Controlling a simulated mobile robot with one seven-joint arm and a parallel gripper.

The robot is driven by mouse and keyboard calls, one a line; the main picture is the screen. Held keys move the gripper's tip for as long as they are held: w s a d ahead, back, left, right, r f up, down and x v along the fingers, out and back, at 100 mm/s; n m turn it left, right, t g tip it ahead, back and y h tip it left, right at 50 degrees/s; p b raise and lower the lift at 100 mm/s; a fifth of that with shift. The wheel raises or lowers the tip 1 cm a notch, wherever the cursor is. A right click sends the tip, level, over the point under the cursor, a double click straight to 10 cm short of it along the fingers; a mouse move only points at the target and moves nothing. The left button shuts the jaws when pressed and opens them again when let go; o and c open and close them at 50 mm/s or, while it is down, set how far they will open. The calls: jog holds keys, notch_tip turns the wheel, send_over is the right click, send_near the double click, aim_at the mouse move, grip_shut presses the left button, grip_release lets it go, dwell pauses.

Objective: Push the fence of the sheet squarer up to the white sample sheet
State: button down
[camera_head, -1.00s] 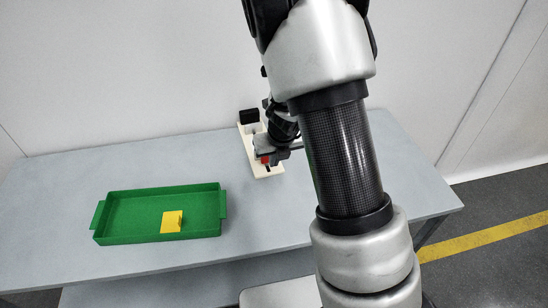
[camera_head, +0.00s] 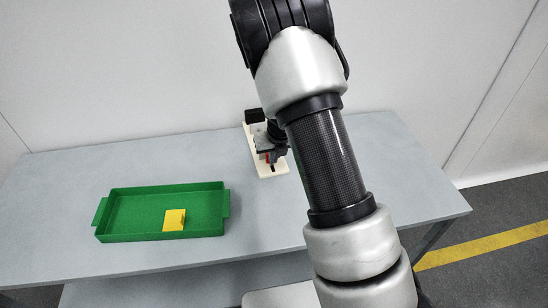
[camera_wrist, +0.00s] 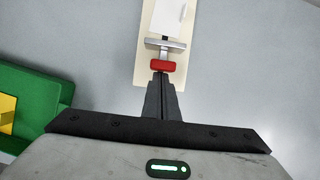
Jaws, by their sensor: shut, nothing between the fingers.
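The sheet squarer's cream base (camera_wrist: 149,63) lies on the table; it also shows in the head view (camera_head: 272,172), partly hidden by my arm. The white sample sheet (camera_wrist: 169,17) lies on it at the top of the wrist view. The fence is a grey crossbar (camera_wrist: 165,43) with a red handle (camera_wrist: 162,66), just below the sheet's near edge; whether bar and sheet touch is hard to tell. My gripper (camera_wrist: 160,77) is shut and empty, its tips right behind the red handle. I cannot tell whether they touch it. The handle shows as a red spot in the head view (camera_head: 268,158).
A green tray (camera_head: 112,238) with a yellow piece (camera_head: 174,220) in it stands on the left of the grey table (camera_head: 260,220). A black block (camera_head: 254,116) stands at the squarer's far end, near the wall. The table around the squarer is clear.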

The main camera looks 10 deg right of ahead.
jog(key=w+p, duration=0.3)
jog(key=shift+w+a+r, duration=0.1)
jog(key=shift+w+r, duration=0.2)
jog(key=shift+w+f+p, duration=0.25)
jog(key=shift+w+p, duration=0.1)
jog(key=shift+w, duration=0.2)
